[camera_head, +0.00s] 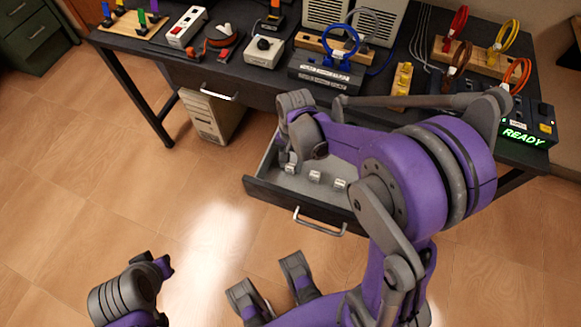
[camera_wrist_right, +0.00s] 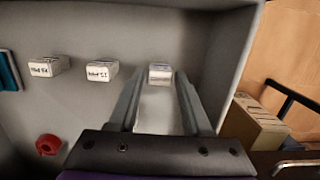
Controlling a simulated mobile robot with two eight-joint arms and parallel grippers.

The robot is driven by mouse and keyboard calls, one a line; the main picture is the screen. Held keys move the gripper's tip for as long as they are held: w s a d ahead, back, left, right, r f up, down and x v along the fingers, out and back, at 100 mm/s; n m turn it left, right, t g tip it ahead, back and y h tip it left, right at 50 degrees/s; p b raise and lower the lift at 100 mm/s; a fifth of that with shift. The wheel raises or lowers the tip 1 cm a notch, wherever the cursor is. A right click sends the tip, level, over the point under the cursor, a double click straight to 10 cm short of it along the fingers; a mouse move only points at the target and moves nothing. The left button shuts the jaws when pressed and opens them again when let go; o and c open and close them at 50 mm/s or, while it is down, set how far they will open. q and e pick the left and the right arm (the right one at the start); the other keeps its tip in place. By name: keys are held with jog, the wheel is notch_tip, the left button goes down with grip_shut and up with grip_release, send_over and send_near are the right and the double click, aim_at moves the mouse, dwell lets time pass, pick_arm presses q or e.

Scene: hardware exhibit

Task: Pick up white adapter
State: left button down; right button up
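Three small white adapters lie in a row in the open grey drawer. The left one (camera_head: 290,168) is closest to my right gripper in the head view; the middle one (camera_head: 315,177) and right one (camera_head: 340,184) lie beside it. In the right wrist view my right gripper (camera_wrist_right: 159,80) is open, its fingers on either side of one white adapter (camera_wrist_right: 160,73); I cannot tell whether they touch it. Two other labelled adapters, one near (camera_wrist_right: 102,70) and one farther (camera_wrist_right: 48,66), lie to the left.
The drawer (camera_head: 262,190) stands open below the dark workbench (camera_head: 130,52). A red part (camera_wrist_right: 48,145) and a teal object (camera_wrist_right: 8,70) also lie in the drawer. A computer tower (camera_head: 212,115) stands on the floor beside it. Tools and devices crowd the benchtop.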

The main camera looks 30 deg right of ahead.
aim_at(291, 165)
grip_shut()
jog(key=shift+r, duration=0.1)
notch_tip(291, 165, up, 10)
jog(key=p, duration=0.2)
